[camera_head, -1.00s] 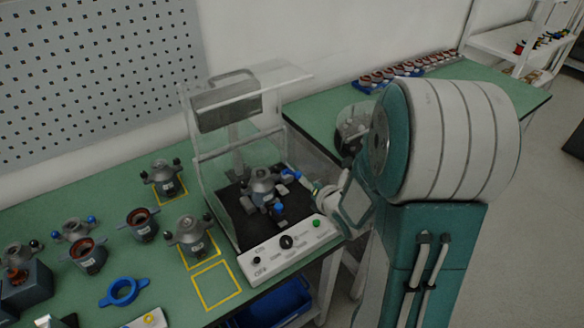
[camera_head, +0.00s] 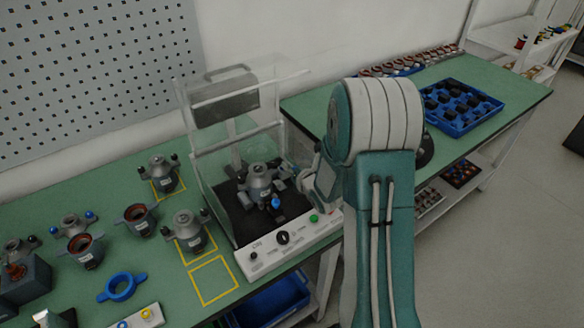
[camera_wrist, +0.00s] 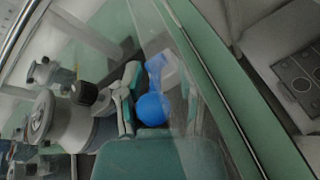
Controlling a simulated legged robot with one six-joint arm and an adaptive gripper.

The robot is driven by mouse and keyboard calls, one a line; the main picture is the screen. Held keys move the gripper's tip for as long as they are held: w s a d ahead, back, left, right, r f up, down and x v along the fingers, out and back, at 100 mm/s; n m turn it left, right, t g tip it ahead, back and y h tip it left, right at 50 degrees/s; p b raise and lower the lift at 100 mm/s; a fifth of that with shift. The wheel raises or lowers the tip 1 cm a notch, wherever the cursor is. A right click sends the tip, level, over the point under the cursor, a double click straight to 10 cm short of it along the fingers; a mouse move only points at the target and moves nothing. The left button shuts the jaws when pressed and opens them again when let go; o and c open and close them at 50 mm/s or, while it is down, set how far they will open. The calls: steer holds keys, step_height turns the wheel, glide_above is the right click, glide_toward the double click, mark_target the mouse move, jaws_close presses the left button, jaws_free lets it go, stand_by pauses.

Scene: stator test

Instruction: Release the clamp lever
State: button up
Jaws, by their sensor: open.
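The test fixture (camera_head: 236,268) stands on the green bench with a clear guard open above it. A grey stator housing (camera_head: 261,180) sits inside on the black bed. One blue knob (camera_head: 275,202) shows at its front. My gripper (camera_wrist: 162,105) is open in the wrist view, with a blue ball-ended clamp lever (camera_wrist: 152,109) between its fingers. I cannot tell if the fingers touch the ball.
The clear guard panel (camera_wrist: 205,80) runs close beside my gripper in the wrist view. More housings (camera_head: 188,232) stand on the bench to the left, beside an empty yellow square (camera_head: 214,281). A blue tray (camera_head: 462,127) sits at the right.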

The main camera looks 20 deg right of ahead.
steer(key=shift+w+a, duration=0.1)
steer(key=shift+a, duration=0.25)
